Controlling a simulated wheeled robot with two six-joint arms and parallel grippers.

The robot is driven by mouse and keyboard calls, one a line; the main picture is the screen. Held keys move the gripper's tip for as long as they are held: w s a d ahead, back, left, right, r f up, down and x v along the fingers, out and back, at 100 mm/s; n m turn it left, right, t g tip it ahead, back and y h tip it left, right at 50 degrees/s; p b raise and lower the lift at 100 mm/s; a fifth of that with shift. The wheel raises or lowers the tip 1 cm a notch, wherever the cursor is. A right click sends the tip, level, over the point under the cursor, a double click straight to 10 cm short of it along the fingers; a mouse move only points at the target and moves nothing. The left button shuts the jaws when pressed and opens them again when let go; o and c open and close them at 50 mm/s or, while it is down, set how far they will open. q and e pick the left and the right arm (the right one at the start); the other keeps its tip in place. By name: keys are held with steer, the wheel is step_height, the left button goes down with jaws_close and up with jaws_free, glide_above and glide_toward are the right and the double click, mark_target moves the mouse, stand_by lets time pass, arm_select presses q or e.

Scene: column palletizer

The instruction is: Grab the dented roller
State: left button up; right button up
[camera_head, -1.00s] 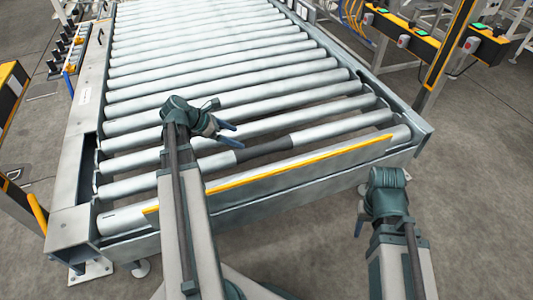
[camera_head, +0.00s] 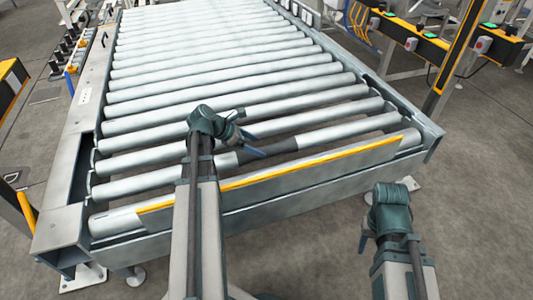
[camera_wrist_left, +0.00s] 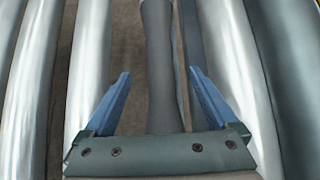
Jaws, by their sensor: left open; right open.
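The dented roller (camera_head: 283,146) lies near the front end of the conveyor, with a dark grey middle between pale ends. In the left wrist view its dark, narrowed middle (camera_wrist_left: 158,55) runs lengthwise between the two blue fingers. My left gripper (camera_head: 250,133) is open over this roller's dark part, its fingers on either side in the wrist view; I cannot tell how deep they reach or whether they touch. The left wrist hides part of the roller in the head view. My right gripper (camera_head: 363,242) is open beyond the conveyor's front right corner, its fingers mostly hidden under its wrist.
Neighbouring pale rollers (camera_head: 240,110) lie close behind. A front roller and the yellow-striped front rail (camera_head: 310,167) stand close in front. Side frames (camera_head: 72,155) bound the conveyor. Open floor (camera_head: 470,200) lies to the right, below a yellow and black post (camera_head: 452,55).

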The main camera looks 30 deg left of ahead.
mark_target(260, 148)
arm_select(q)
steer(key=b+x, duration=0.3)
steer(key=x, duration=0.1)
steer(key=shift+s+a+f, duration=0.1)
steer(key=shift+f, duration=0.4)
steer(key=shift+f+b, duration=0.1)
steer(key=shift+b, duration=0.2)
jaws_close()
